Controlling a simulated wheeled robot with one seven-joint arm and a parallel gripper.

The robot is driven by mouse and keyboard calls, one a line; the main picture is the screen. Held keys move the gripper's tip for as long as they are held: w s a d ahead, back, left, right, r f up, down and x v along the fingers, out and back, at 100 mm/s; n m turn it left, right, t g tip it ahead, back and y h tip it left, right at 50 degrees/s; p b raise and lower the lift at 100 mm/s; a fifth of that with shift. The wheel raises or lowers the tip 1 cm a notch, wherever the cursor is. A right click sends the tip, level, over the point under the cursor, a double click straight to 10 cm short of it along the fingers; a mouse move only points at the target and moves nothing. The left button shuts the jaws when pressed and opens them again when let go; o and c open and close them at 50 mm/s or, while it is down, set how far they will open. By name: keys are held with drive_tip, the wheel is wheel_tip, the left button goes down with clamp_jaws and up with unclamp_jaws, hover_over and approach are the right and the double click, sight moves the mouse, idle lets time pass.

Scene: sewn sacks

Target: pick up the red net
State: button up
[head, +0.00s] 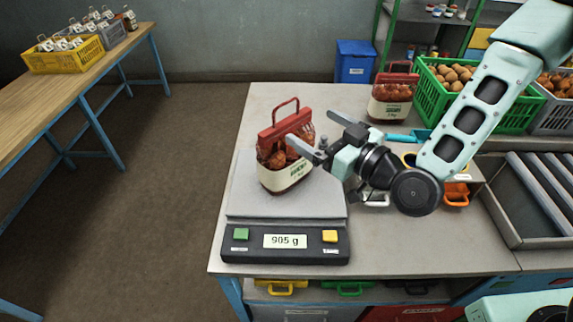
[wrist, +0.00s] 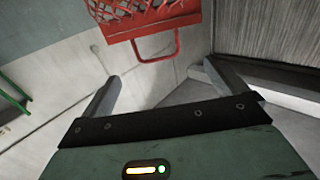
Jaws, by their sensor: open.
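A red net (head: 286,148) with a red top strip, a red loop handle and a cream label stands on the scale's plate, leaning a little. It holds reddish-brown contents. In the wrist view, its red strip and handle (wrist: 153,45) show at the top, ahead of my fingers. My gripper (head: 312,132) is open, with its fingers at the right of the net near its top. In the wrist view my gripper (wrist: 160,82) has its fingers apart with nothing between them. The scale (head: 285,205) reads 905 g. A second, similar red net (head: 392,95) stands farther back on the table.
A green crate (head: 512,114) of round brown goods stands behind my arm. A tray with rollers (head: 535,195) is at the right. A blue bin (head: 355,62) stands behind the table. The table is bare left of the second net.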

sight(295, 115)
drive_tip(key=b+x, duration=0.1)
drive_tip(key=x, duration=0.5)
drive_tip(key=shift+w+a+r, duration=0.1)
drive_tip(key=shift+w+a, duration=0.1)
drive_tip(key=shift+a, duration=0.05)
drive_tip(key=shift+w+a+r+p, duration=0.1)
drive_tip(key=shift+w+a+p, duration=0.1)
drive_tip(key=shift+p, duration=0.1)
drive_tip(key=p+x, duration=0.3)
drive_tip(key=x, duration=0.1)
drive_tip(key=shift+w+d+r, duration=0.1)
drive_tip(key=shift+w+d, duration=0.05)
drive_tip(key=shift+w, duration=0.25)
